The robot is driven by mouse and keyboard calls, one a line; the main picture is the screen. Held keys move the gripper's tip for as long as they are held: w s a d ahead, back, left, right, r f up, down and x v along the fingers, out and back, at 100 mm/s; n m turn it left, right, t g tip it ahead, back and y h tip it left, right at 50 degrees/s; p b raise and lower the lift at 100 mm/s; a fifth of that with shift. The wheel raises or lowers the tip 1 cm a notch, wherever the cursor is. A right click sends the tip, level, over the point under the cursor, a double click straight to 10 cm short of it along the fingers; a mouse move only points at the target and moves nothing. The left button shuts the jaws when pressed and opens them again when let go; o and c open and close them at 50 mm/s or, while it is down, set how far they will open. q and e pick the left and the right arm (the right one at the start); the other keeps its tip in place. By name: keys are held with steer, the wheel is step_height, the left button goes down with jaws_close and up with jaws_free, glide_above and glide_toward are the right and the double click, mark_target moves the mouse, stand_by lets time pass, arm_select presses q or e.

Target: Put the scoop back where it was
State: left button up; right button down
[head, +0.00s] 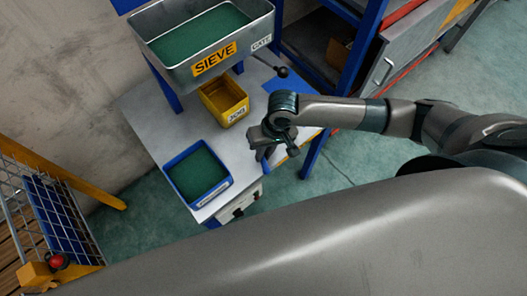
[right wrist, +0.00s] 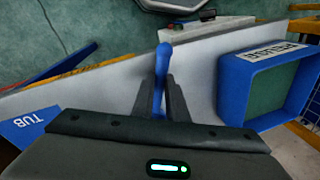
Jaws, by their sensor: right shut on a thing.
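My right gripper (head: 262,146) is over the front right part of the grey table. It also shows in the right wrist view (right wrist: 160,85), where its two fingers are shut on a slim blue handle (right wrist: 163,55), which I take to be the scoop's. My left gripper is not in view.
A metal sieve (head: 180,75) marked SIEVE stands above the table, with a black-knobbed GATE lever (head: 282,72). A yellow bin (head: 213,106) is under it. A blue patch (head: 283,87) lies on the table; one marked TUB shows in the wrist view (right wrist: 22,128). Blue shelving stands right.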

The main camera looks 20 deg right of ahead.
steer(key=shift+f, duration=0.25)
steer(key=c, duration=1.7)
jaws_free()
steer(key=shift+c, duration=0.2)
steer(key=shift+r, duration=0.1)
step_height(320, 180, up, 12)
steer(key=d+b, duration=0.1)
steer(key=d, duration=0.1)
steer(key=shift+d, duration=0.2)
steer(key=shift+s, duration=0.1)
